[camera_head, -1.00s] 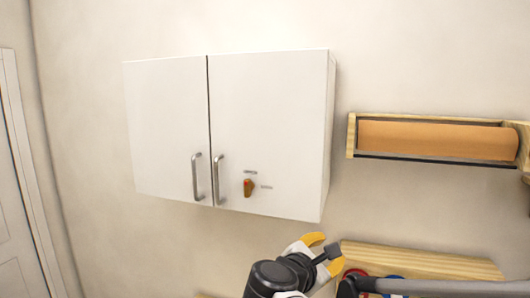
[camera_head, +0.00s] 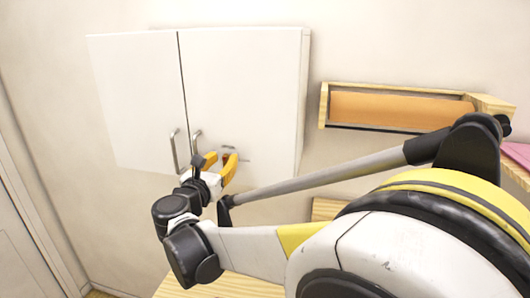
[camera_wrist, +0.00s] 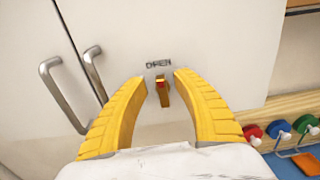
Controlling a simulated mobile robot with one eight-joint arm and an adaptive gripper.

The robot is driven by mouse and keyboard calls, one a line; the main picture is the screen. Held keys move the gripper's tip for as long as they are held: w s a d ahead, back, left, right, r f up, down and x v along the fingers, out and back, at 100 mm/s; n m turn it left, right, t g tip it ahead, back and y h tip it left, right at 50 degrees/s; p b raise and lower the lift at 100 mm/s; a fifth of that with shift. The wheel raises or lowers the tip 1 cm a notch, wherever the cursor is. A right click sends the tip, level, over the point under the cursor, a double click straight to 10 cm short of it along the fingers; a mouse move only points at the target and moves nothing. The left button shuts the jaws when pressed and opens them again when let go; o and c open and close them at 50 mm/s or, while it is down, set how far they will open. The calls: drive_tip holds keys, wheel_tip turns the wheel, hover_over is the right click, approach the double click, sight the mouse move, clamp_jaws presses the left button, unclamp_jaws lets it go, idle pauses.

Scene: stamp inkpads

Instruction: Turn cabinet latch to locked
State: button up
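The white cabinet (camera_head: 245,85) hangs on the wall with two closed doors; it also fills much of the wrist view (camera_wrist: 215,40). The latch (camera_wrist: 162,92) is a small orange-brown knob with a red mark, on the right door. It stands upright, just below the word OPEN. My gripper (camera_wrist: 160,78) is open, with its yellow fingers on either side of the latch, and I see gaps between them and the latch. In the head view my gripper (camera_head: 227,153) is in front of the right door and covers most of the latch.
Two metal bar handles (camera_wrist: 63,95) (camera_wrist: 95,72) are left of the latch. A wooden wall rack with an orange roll (camera_head: 400,110) hangs at the right. Coloured round items (camera_wrist: 282,130) on a wooden board show at lower right in the wrist view.

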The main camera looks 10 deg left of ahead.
drive_tip(key=shift+w+d, duration=0.1)
drive_tip(key=shift+w, duration=0.75)
drive_tip(key=shift+s, duration=0.1)
clamp_jaws()
